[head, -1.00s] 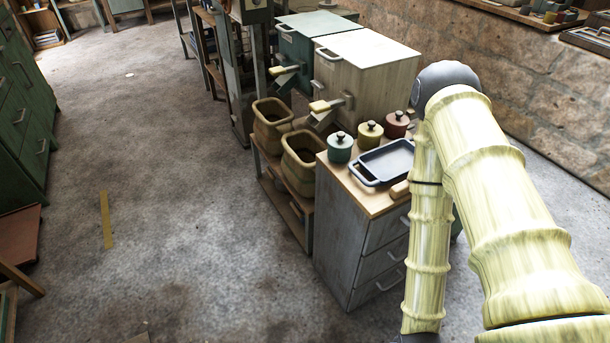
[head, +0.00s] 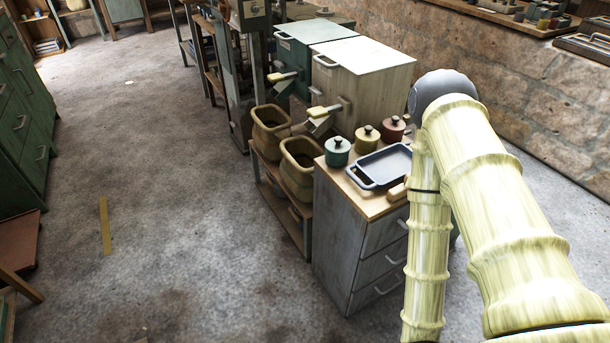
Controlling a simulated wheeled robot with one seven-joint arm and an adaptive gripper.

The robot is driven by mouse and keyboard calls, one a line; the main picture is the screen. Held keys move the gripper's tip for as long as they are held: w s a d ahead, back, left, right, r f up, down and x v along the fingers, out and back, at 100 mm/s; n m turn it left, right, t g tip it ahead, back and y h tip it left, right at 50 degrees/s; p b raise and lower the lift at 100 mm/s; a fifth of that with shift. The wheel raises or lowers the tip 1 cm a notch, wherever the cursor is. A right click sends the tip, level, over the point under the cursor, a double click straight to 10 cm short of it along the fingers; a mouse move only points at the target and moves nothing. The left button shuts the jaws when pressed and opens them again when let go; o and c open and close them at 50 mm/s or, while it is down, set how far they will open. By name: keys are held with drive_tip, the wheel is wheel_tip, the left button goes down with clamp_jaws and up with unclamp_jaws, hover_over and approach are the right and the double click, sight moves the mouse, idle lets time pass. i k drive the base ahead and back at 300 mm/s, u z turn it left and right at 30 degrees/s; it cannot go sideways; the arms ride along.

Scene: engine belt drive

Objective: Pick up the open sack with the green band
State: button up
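Two open tan sacks stand upright on a low wooden rack in the head view. The far sack (head: 270,130) is at the rack's back end, and the near sack (head: 297,178) is beside the grey drawer cabinet. Both mouths face up and look dark inside. I cannot make out a green band on either one. My pale yellow arm fills the right side of the view, to the right of the sacks and apart from them. My gripper is out of view.
The drawer cabinet (head: 340,232) carries teal (head: 337,153), olive (head: 366,139) and red (head: 392,129) lidded jars and a blue-grey tray (head: 382,167). White (head: 362,85) and teal (head: 290,68) bins with levers stand behind the sacks. Open floor lies left of the rack (head: 283,217).

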sight(299, 151)
drive_tip(key=u, duration=0.55)
drive_tip(key=k, duration=1.2)
drive_tip(key=u, duration=1.05)
drive_tip(key=i, duration=1.9)
drive_tip(key=z, duration=1.25)
drive_tip(key=i, duration=0.55)
drive_tip(key=z, duration=0.6)
